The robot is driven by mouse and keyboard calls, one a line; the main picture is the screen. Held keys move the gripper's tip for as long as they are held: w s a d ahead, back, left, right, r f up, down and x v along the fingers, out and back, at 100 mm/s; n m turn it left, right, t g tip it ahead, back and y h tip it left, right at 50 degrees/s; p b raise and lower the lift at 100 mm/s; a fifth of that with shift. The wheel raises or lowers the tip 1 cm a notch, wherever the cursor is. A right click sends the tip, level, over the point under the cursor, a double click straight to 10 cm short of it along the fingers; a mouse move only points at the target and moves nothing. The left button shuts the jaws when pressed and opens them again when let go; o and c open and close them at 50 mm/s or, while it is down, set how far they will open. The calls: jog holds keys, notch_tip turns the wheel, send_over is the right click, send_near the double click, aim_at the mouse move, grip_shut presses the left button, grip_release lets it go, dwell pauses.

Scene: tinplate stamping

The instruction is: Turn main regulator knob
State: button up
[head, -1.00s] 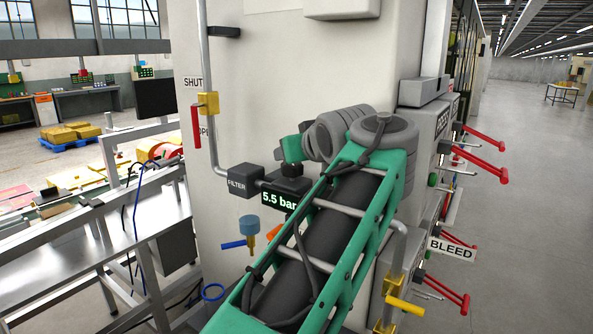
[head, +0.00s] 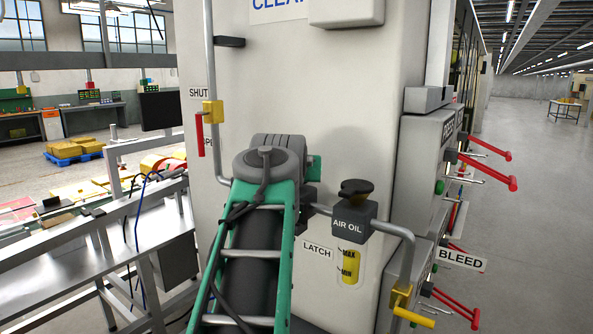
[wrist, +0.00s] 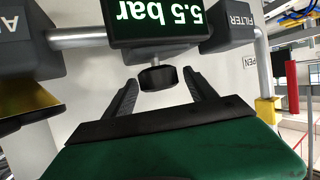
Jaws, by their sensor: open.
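The main regulator knob (wrist: 158,78) is black and ridged. It sits on the regulator block, whose display (wrist: 158,20) reads 5.5 bar upside down in the wrist view. My gripper (wrist: 160,76) is open, with its dark fingers on either side of the knob in the picture. A gap shows between each finger and the knob, and I cannot tell whether the fingertips reach its depth. In the head view my arm hides the knob and the display.
An AIR OIL unit (head: 353,225) with a black top knob stands right of my arm. The FILTER block (wrist: 228,27) adjoins the regulator. A red-handled valve (head: 200,135) is at left, and a yellow-handled valve (head: 412,317) is at lower right. Pipework runs between them.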

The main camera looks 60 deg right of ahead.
jog(key=shift+d, duration=0.1)
jog(key=shift+c, duration=0.2)
jog(key=c, duration=1.3)
